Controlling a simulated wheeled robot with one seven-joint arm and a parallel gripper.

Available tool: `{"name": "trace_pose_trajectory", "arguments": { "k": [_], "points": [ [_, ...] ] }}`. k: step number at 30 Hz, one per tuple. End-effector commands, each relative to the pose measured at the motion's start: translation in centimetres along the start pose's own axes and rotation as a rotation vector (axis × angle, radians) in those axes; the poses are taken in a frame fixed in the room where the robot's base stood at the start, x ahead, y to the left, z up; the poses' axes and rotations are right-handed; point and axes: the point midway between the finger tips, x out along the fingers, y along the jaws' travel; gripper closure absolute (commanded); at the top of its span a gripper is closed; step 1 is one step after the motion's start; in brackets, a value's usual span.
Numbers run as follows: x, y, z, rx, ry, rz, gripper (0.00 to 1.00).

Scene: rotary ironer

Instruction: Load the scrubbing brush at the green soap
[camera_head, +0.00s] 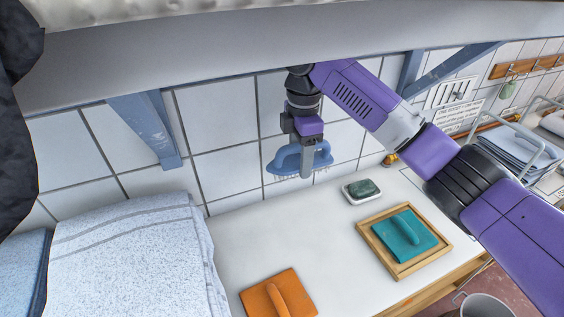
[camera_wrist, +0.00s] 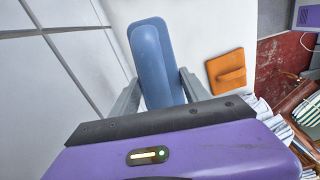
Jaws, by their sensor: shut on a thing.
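My gripper (camera_head: 306,165) is shut on the blue scrubbing brush (camera_head: 286,160) and holds it above the white counter, in front of the tiled wall. The brush's bristles point down. In the wrist view the blue brush (camera_wrist: 152,50) sits between the two grey fingers of my gripper (camera_wrist: 160,95). The dark green soap (camera_head: 364,188) lies on a small white dish (camera_head: 350,198) on the counter, to the right of the brush and lower in the picture. The brush is apart from the soap. The soap is not seen in the wrist view.
A teal float-like block with a handle (camera_head: 403,237) lies in a wooden tray (camera_head: 391,268) at the right. An orange one (camera_head: 262,300) lies at the front. Folded towels (camera_head: 130,260) fill the left. A shelf with blue brackets (camera_head: 150,125) hangs above. The counter's middle is clear.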

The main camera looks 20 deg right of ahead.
Motion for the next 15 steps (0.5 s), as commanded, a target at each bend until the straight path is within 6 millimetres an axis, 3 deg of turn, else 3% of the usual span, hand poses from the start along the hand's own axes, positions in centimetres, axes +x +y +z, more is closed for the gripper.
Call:
{"name": "trace_pose_trajectory", "arguments": {
  "k": [1, 9, 15],
  "points": [
    [0.6, 0.6, 2.3, 0.062, 0.006, -0.006, 0.79],
    [4.0, 2.6, 13.7, 0.378, 0.019, -0.014, 0.79],
    [6.5, 2.8, 20.2, 0.558, 0.012, -0.012, 0.79]
  ]
}}
